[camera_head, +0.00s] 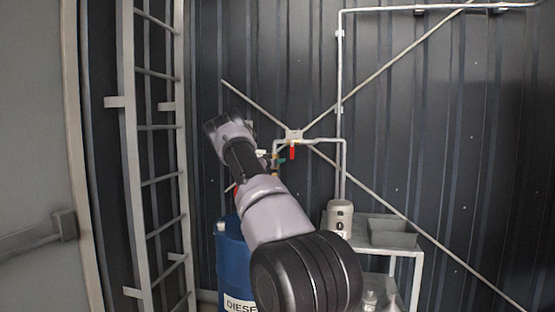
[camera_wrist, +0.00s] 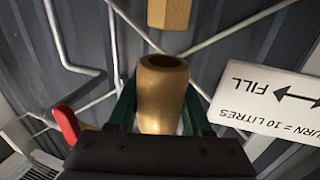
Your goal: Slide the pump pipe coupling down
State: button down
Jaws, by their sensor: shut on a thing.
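The pump pipe coupling (camera_wrist: 162,98) looks like a hollow brass cylinder with an open end, seen in the wrist view. My gripper (camera_wrist: 160,90) has its green fingers on either side of the coupling and is shut on it. A separate brass-coloured block (camera_wrist: 168,13) lies beyond the coupling's open end, with a visible gap between them in the picture. In the head view my arm covers most of the gripper and the coupling.
A red lever (camera_head: 292,152) hangs on white piping by the dark corrugated wall. A white sign with an arrow and "FILL" (camera_wrist: 270,98) is close at the right in the wrist view. A blue diesel drum (camera_head: 232,262), grey shelf (camera_head: 405,250) and ladder (camera_head: 130,130) stand around.

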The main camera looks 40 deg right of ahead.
notch_tip(320, 180, down, 4)
jog(key=shift+f, duration=0.1)
jog(key=shift+c, duration=1.5)
grip_release()
jog(key=v, duration=1.1)
jog(key=shift+d, duration=0.1)
